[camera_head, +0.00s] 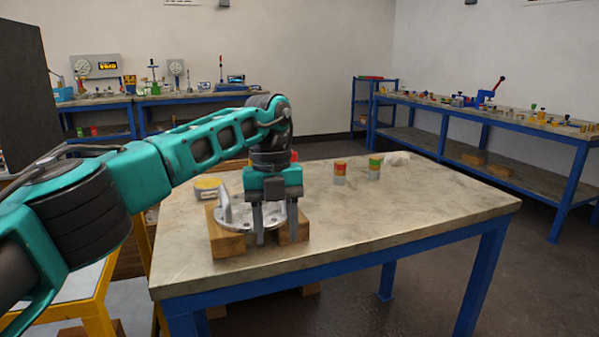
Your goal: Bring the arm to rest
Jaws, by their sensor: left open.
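My left arm (190,150) comes in from the left and reaches out over the worktable. Its left gripper (275,235) points down, with its two fingers apart, in front of a grey metal flange (235,213). The flange rests on wooden blocks (228,243) near the table's left side. The fingers hide part of the flange, and I cannot tell whether they touch it. My right gripper is not in view.
The worktable (400,205) has a blue frame and a clear right half. A yellow-framed table (85,300) is at the left. Blue benches line the walls.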

